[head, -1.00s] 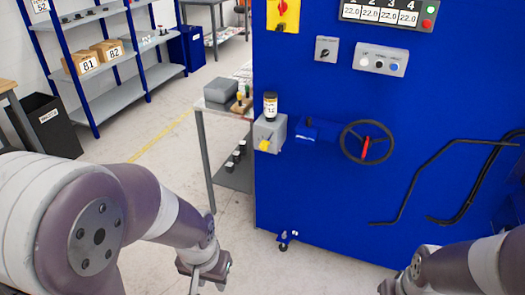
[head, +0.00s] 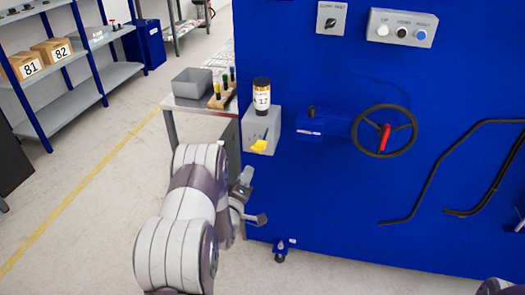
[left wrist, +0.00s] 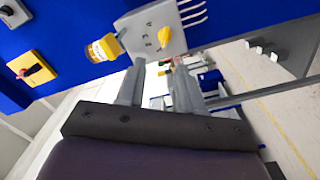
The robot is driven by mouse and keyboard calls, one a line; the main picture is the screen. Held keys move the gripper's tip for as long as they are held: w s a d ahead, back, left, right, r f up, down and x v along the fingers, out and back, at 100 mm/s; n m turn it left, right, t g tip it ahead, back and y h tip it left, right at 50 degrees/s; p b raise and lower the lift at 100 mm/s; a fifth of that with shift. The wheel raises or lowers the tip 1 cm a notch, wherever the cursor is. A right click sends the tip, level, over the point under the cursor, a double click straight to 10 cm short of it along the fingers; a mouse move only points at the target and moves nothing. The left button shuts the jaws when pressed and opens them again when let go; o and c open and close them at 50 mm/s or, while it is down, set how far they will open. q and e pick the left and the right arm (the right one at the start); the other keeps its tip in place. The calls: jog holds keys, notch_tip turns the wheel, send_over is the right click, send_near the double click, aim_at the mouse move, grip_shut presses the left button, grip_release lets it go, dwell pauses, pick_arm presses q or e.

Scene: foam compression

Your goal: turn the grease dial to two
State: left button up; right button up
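The grease dial is a yellow knob (head: 259,146) on the front of a grey box (head: 262,122) on the blue machine. A jar with a dark lid and yellowish label (head: 262,97) stands on the box. In the left wrist view the knob (left wrist: 165,39) sits beside small dark marks, too small to read surely, and the jar (left wrist: 103,48) shows to its left. My left gripper (head: 252,198) is below the box, apart from the knob. Its two fingers (left wrist: 160,78) are spread with nothing between them. My right gripper is outside the frames.
A side table with a grey bin (head: 192,84) stands left of the box. Floor (head: 100,220) at left is clear.

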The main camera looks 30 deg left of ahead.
aim_at(256, 151)
pick_arm(q)
jog(key=x, duration=0.7)
jog(key=f+x, duration=0.1)
jog(key=x, duration=0.3)
jog(key=shift+w+a, duration=0.2)
jog(key=shift+a, duration=0.1)
jog(key=shift+w+a, duration=0.15)
jog(key=shift+w, duration=0.2)
grip_shut()
